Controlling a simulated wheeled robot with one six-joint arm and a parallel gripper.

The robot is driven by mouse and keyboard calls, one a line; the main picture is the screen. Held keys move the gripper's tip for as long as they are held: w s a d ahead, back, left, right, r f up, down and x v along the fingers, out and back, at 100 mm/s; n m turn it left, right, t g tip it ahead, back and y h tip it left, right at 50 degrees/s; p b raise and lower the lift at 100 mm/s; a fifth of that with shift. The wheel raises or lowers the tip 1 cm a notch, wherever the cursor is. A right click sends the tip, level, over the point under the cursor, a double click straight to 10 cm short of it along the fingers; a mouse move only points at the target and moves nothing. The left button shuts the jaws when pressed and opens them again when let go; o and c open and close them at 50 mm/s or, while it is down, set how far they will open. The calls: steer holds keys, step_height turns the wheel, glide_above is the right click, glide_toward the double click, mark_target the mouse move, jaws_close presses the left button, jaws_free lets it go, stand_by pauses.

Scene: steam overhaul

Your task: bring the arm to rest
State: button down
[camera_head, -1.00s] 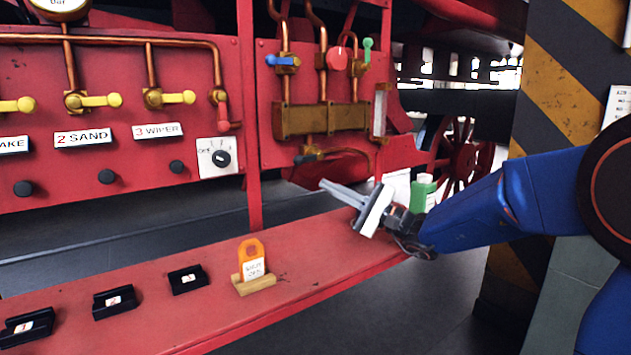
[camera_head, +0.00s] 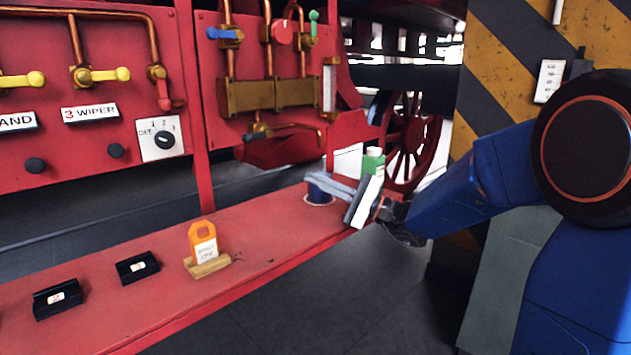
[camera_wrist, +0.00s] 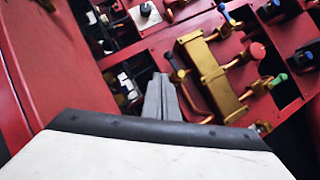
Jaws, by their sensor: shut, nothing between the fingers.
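My gripper (camera_head: 335,187) is at the right end of the red shelf in the head view, at the end of my blue arm. Its grey fingers point left and are shut with nothing between them. In the wrist view the fingers (camera_wrist: 161,98) lie together, pointing at the red panel. A blue round thing (camera_head: 319,188) on the shelf is partly hidden behind the fingers.
The red shelf (camera_head: 120,295) carries an orange tag (camera_head: 203,243) in a wooden stand and black holders (camera_head: 137,267). Above it is the red panel with copper pipes, a brass block (camera_head: 250,95) and a dial switch (camera_head: 163,139). A striped pillar (camera_head: 510,60) stands at right.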

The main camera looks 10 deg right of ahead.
steer(key=s+a+f+n+g+h, duration=0.1)
steer(key=s+f+n+g+h, duration=0.4)
steer(key=s, duration=0.7)
steer(key=s+f+n+g+h, duration=0.25)
steer(key=s+f, duration=0.45)
steer(key=s, duration=0.5)
steer(key=s+d+f+n+t+h, duration=0.1)
steer(key=s+d+f+h, duration=0.1)
steer(key=d, duration=0.4)
steer(key=s+d+f+n+t+h, duration=0.1)
steer(key=s+d+f+h, duration=0.2)
steer(key=d+h, duration=0.3)
steer(key=s+d+f+n+t+h, duration=0.1)
steer(key=s+d+f+h, duration=0.1)
steer(key=s+d+h, duration=0.2)
steer(key=s+d, duration=0.1)
steer(key=d, duration=0.2)
steer(key=shift+d+f+n, duration=0.35)
steer(key=shift+d+f, duration=0.05)
